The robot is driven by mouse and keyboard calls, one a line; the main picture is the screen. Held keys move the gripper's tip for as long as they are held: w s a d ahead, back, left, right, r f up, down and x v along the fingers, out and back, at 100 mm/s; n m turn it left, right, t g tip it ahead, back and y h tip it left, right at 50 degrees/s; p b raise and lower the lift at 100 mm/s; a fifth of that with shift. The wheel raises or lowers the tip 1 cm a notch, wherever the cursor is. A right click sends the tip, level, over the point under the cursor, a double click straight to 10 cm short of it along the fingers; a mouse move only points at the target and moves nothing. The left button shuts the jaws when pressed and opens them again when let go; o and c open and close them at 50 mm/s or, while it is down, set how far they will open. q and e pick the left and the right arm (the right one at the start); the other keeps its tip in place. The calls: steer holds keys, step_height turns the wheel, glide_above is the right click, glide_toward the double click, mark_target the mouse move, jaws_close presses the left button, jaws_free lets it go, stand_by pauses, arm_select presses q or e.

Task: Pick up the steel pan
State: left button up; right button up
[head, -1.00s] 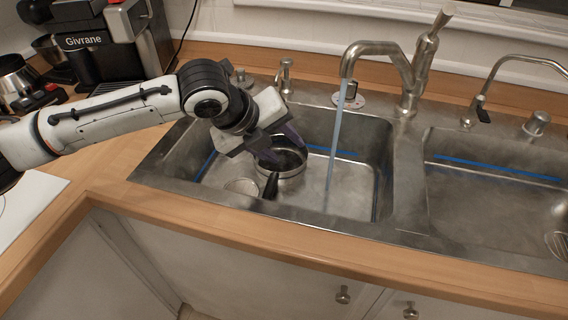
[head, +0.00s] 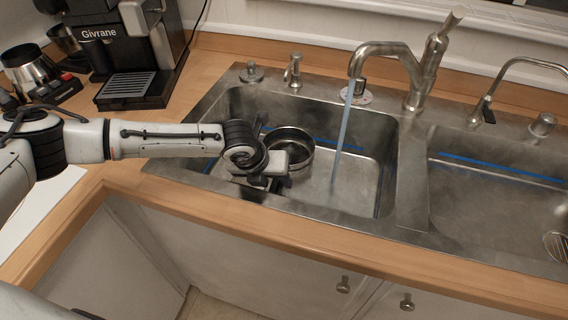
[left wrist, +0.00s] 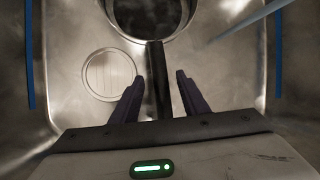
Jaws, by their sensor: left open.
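The steel pan (head: 292,147) sits in the left sink basin, partly hidden behind my left gripper in the head view. In the left wrist view the pan's round bowl (left wrist: 150,14) is at the top edge, cut off. Its dark handle (left wrist: 158,80) points down the picture toward my gripper. My left gripper (left wrist: 158,85) is open, with one finger on each side of the handle and a gap on both sides. In the head view my left gripper (head: 272,180) is low over the basin, its fingertips hard to make out. My right gripper is not in view.
Water runs from the tall faucet (head: 385,55) into the left basin, right of the pan. A divider (head: 412,180) separates the right basin. The basin's front rim (head: 300,210) lies close to my gripper. A coffee machine (head: 125,50) stands at the back left.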

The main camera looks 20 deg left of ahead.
arm_select(q)
steer(key=shift+x, duration=0.8)
steer(key=shift+c, duration=0.3)
jaws_close()
steer(key=shift+w+r, duration=0.1)
steer(key=shift+r, duration=0.15)
